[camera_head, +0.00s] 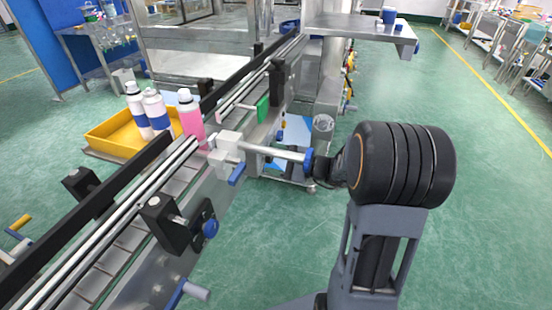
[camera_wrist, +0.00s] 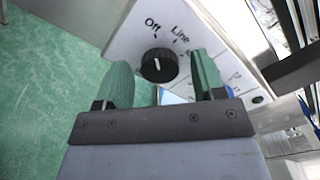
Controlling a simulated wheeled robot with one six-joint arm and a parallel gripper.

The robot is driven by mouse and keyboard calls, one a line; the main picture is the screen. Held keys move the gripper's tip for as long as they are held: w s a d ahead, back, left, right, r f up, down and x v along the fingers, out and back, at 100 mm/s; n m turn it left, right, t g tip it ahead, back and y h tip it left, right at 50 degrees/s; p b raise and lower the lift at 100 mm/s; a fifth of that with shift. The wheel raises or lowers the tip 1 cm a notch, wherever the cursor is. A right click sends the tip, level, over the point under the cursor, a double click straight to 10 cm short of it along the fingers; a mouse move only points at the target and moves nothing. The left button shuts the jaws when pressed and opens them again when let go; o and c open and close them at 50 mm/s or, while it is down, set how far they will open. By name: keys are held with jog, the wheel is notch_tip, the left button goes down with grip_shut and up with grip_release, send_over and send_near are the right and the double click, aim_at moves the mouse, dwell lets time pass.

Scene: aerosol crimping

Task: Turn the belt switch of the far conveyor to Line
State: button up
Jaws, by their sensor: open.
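The belt switch is a black round knob (camera_wrist: 158,65) on a light panel (camera_wrist: 125,45) in the wrist view. The panel reads "Off" at the knob's upper left and "Line" at its upper right. A further label at the right is partly hidden by a finger. A pale mark on the knob points roughly up; I cannot tell exactly which label it meets. My gripper (camera_wrist: 162,75) is open, with one green finger on each side of the knob in the picture. No contact is clear.
A conveyor (camera_head: 155,210) with rails and brackets runs diagonally at the left. A shelf (camera_head: 350,27) juts out at the back. Green floor (camera_head: 480,200) is clear at the right.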

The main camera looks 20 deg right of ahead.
jog(key=c, duration=0.9)
jog(key=m+p, duration=0.9)
jog(key=p, duration=0.1)
jog(key=shift+m, duration=0.4)
jog(key=shift+f, duration=0.1)
jog(key=shift+s, duration=0.1)
